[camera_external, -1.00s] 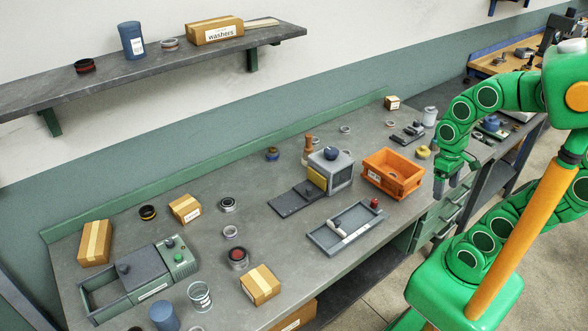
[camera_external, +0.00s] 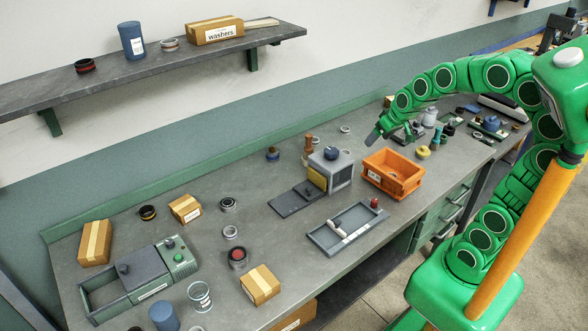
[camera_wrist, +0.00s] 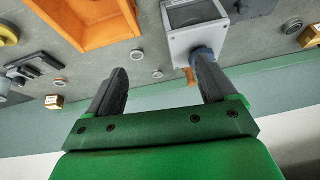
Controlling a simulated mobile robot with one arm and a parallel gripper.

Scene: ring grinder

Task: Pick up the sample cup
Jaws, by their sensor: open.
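No object is plainly marked as the sample cup. A clear cup with a pale label (camera_external: 199,297) stands at the near left of the bench. A dark round cup with a red inside (camera_external: 237,257) sits farther back, and a blue cylinder (camera_external: 164,317) is cut off at the bottom edge. I cannot tell which is the sample cup. My gripper (camera_external: 374,136) is raised over the back of the bench, far right of these. In the wrist view my gripper (camera_wrist: 163,80) is open, with nothing between its fingers.
A grey machine with a blue knob (camera_external: 331,172) and an orange bin (camera_external: 393,178) stand below my gripper. A grey tray (camera_external: 350,237) lies in front. At left are a green-grey unit (camera_external: 150,285) and cardboard boxes (camera_external: 260,284). A wall shelf (camera_external: 190,55) hangs at upper left.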

